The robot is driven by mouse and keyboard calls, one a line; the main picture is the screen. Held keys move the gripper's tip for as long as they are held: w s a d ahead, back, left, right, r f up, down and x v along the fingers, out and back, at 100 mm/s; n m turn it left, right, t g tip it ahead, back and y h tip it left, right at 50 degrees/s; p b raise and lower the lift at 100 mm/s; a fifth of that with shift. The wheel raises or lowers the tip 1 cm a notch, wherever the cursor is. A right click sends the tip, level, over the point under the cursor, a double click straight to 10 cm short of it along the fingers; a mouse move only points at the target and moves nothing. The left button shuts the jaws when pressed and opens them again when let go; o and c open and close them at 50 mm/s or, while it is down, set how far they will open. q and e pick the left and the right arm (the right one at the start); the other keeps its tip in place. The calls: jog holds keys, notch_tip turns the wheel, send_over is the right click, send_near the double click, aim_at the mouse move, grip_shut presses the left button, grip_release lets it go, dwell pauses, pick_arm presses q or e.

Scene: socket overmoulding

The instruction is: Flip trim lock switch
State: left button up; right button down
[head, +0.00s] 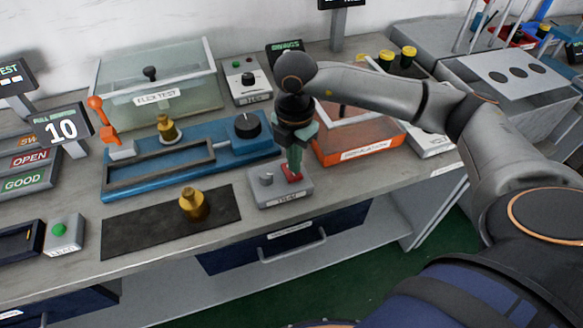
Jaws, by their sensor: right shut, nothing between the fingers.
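A small grey box (279,190) stands near the front edge of the bench. Its front label is too small to read surely. A grey knob (266,178) sits on its left half and a red switch (291,172) on its right half. My right gripper (293,163) points down at the red switch, with its fingers shut. The fingertips are at or just above the switch and hide part of it; I cannot tell whether they touch. My left gripper is out of view.
A blue fixture (150,183) with a black knob lies to the left. A brass part (193,204) stands on a dark mat (130,232) in front of it. An orange-framed station (360,148) sits close behind on the right. The bench front edge is near.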

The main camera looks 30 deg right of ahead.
aim_at(294, 175)
dwell(0.6)
jog(key=shift+f+b, duration=0.75)
jog(key=shift+f, duration=0.2)
dwell(0.4)
jog(key=shift+r, duration=0.15)
jog(key=shift+r+p, duration=2.7)
jog(key=shift+r, duration=0.7)
